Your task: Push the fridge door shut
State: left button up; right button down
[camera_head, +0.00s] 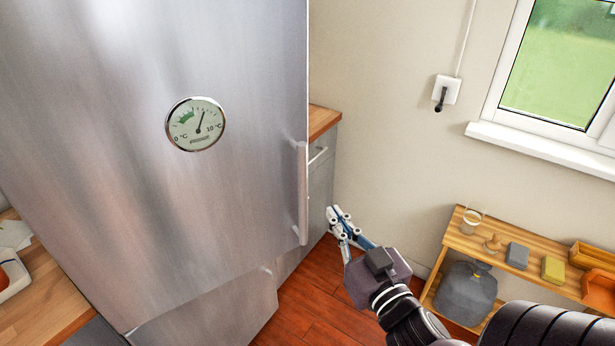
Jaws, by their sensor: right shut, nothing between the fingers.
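The fridge door (120,180) is a large brushed-steel front that fills the left half of the view. It carries a round temperature dial (196,124) and an upright bar handle (302,190) near its right edge. Below it is a second, lower steel front (215,310) with a small handle. I cannot tell from here how wide any gap behind the door is. My right gripper (337,214) is shut and empty, just right of the handle and apart from it in the picture. My left gripper is not in view.
A cabinet with a wooden top (322,121) stands beyond the fridge's right edge. A low wooden shelf (455,240) with a grey bag (465,293) and small items is at right, near my right arm. Red-brown floor (305,305) shows between. A wooden counter (45,295) is at lower left.

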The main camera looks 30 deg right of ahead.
jog(key=shift+w+b, duration=0.8)
jog(key=shift+w, duration=0.35)
send_near(305, 170)
jog(key=shift+w+d+p, duration=0.2)
jog(key=shift+w+p, duration=0.2)
jog(key=shift+w, duration=0.9)
jog(key=shift+w+d+p, duration=0.25)
jog(key=shift+w+p, duration=0.15)
jog(key=shift+w, duration=0.85)
jog(key=shift+w+d+f+p, duration=0.1)
jog(key=shift+w+p, duration=0.1)
jog(key=shift+w, duration=0.25)
jog(key=shift+w+d+p, duration=0.1)
jog(key=shift+w+p, duration=0.05)
jog(key=shift+w, duration=0.3)
jog(key=shift+w, duration=0.1)
